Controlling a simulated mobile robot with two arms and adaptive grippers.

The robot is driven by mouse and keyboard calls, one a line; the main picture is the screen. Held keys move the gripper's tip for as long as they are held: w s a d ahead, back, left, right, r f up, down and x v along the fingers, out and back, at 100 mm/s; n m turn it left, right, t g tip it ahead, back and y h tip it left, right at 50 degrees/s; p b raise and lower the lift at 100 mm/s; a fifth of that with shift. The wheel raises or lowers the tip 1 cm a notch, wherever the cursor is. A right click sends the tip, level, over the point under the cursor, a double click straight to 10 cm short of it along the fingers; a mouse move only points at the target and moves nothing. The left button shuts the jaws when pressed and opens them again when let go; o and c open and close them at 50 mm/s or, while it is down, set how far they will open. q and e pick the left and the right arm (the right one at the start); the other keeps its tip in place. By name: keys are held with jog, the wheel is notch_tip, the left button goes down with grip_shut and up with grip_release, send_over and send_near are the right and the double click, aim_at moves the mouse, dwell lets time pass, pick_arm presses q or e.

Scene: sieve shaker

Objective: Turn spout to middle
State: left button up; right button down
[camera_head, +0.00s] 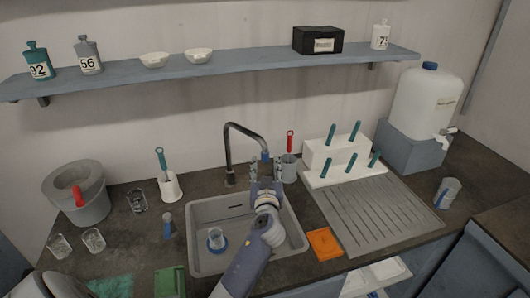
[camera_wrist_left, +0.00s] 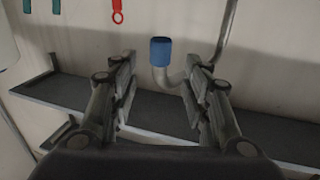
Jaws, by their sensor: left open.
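The faucet spout (camera_head: 245,128) is a dark metal pipe that rises at the back edge of the grey sink (camera_head: 205,262). It arches to the right and ends in a blue tip (camera_head: 265,156) above the back right of the basin. My left gripper (camera_head: 266,170) is open over the sink, with its fingers pointing up on either side of the tip. In the left wrist view the blue tip (camera_wrist_left: 161,52) shows in the gap between the open left gripper's fingertips (camera_wrist_left: 160,64), with no clear contact. The pipe's bend (camera_wrist_left: 177,80) is partly hidden by the right-hand finger.
A blue-rimmed beaker (camera_head: 216,240) stands in the basin. Close right of the gripper is a grey cup with a red-handled tool (camera_head: 289,168). A white rack (camera_head: 335,160) with teal-handled tools stands farther right. An orange cloth (camera_head: 324,243) lies right of the sink.

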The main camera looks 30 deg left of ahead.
aim_at(265, 157)
pick_arm(q)
jog(key=p+x, duration=0.1)
jog(key=x, duration=0.6)
jog(key=shift+w+a, duration=0.1)
grip_shut()
